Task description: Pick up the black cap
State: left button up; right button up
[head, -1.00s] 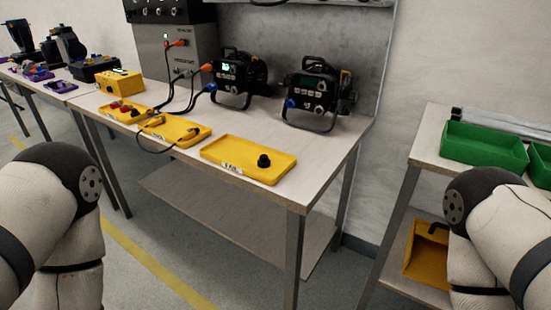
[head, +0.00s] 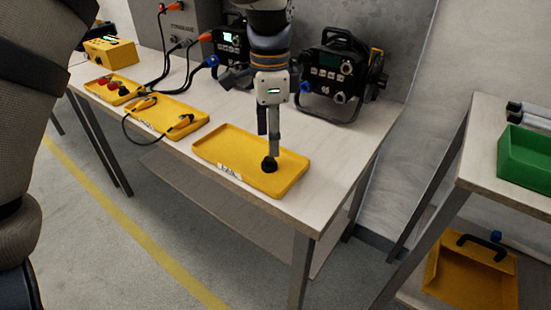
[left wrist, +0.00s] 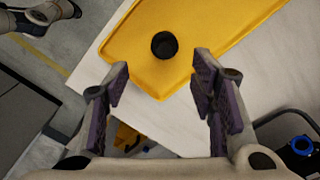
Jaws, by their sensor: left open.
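The black cap (head: 269,165) sits in the right end of the front yellow tray (head: 222,143) on the table. It also shows in the left wrist view (left wrist: 164,45), as a round dark cap near a corner of the tray. My left gripper (head: 268,142) points down above the cap, with its fingers close over it in the head view. In the left wrist view my left gripper (left wrist: 160,75) is open and empty, and the cap lies beyond the fingertips, roughly centred between them. My right gripper is not in view.
Two more yellow trays, one with a cable (head: 155,108) and one with red and black caps (head: 112,86), lie to the left. A green bin (head: 525,158) is on the right shelf. The bare tabletop (head: 335,160) right of the tray is free.

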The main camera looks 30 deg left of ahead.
aim_at(269, 158)
pick_arm(q)
jog(key=f, duration=0.5)
jog(key=shift+a+f, duration=0.3)
jog(key=shift+f, duration=0.1)
jog(key=shift+w+f, duration=0.15)
jog(key=shift+f, duration=0.2)
jog(key=c, duration=0.8)
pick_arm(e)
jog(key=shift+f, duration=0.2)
pick_arm(q)
jog(key=s+d+r, duration=0.2)
jog(key=s+r, duration=0.2)
jog(key=s+d+r+p, duration=0.1)
jog(key=s+d+r, duration=0.2)
jog(key=s+r, duration=0.1)
jog(key=s+d+r+p, duration=0.1)
jog(key=s+d+r, duration=0.1)
jog(key=s+r, duration=0.2)
jog(key=shift+d+r, duration=0.15)
jog(key=shift+r, duration=0.4)
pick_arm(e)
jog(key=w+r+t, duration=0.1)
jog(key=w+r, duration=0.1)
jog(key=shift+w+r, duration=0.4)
